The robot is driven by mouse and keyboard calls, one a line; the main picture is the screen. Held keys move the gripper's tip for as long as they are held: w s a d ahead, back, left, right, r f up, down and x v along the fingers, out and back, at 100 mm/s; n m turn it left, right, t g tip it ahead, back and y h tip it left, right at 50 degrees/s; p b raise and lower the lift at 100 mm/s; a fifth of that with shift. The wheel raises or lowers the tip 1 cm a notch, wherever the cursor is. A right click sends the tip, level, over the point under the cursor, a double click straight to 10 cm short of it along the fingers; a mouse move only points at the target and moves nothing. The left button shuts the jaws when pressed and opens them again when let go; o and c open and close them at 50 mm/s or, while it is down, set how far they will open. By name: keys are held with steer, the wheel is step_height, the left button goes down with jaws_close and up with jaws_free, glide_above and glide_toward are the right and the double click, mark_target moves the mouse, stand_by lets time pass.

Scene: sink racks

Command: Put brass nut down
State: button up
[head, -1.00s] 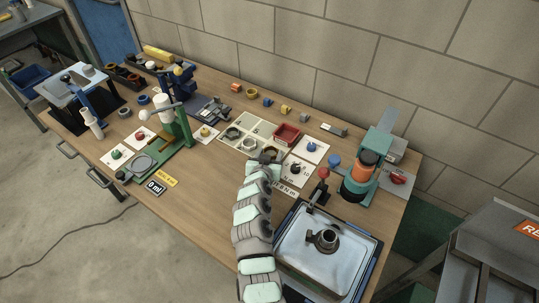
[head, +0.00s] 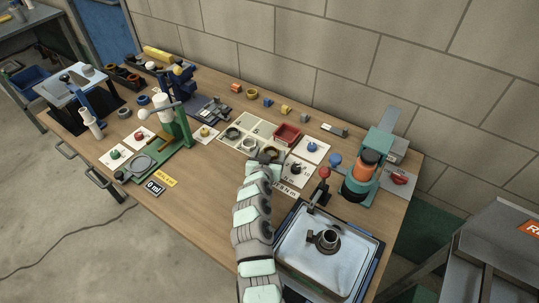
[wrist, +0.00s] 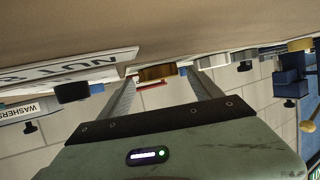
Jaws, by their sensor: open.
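The brass nut (wrist: 157,72) shows in the wrist view as a low brownish-gold block between the two fingers of my gripper (wrist: 162,79). The fingers are apart and a gap shows on both sides of the nut. In the head view the nut (head: 270,151) looks like a small brown ring at the front right of the pale sectioned tray (head: 229,146). My gripper (head: 265,159) is low at the tray's front edge, partly hiding that corner. The exact contact under the nut cannot be made out.
Dark and grey rings sit in other tray sections. A red bin (head: 287,133) stands behind, white cards with knobs lie to the right, and a metal basin (head: 324,262) is at the front right. A green press (head: 178,128) stands left. Bare wood lies front left.

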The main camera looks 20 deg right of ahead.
steer(key=shift+g, duration=0.3)
steer(key=f, duration=0.1)
steer(key=s+f, duration=0.1)
steer(key=f, duration=0.2)
steer(key=shift+s+a, duration=0.15)
steer(key=shift+a, duration=0.1)
steer(key=shift+r+p, duration=0.25)
steer(key=shift+p, duration=0.25)
steer(key=shift+w+r+p, duration=0.3)
steer(key=shift+r+p, duration=0.15)
steer(key=shift+r, duration=0.4)
steer(key=v, duration=0.4)
steer(key=r+p+v, duration=0.1)
steer(key=v, duration=0.3)
steer(key=p+v, duration=0.1)
steer(key=v, duration=0.3)
steer(key=shift+w+d+r, duration=0.15)
steer(key=shift+d+r, duration=0.05)
steer(key=shift+d, duration=0.05)
steer(key=shift+a, duration=0.1)
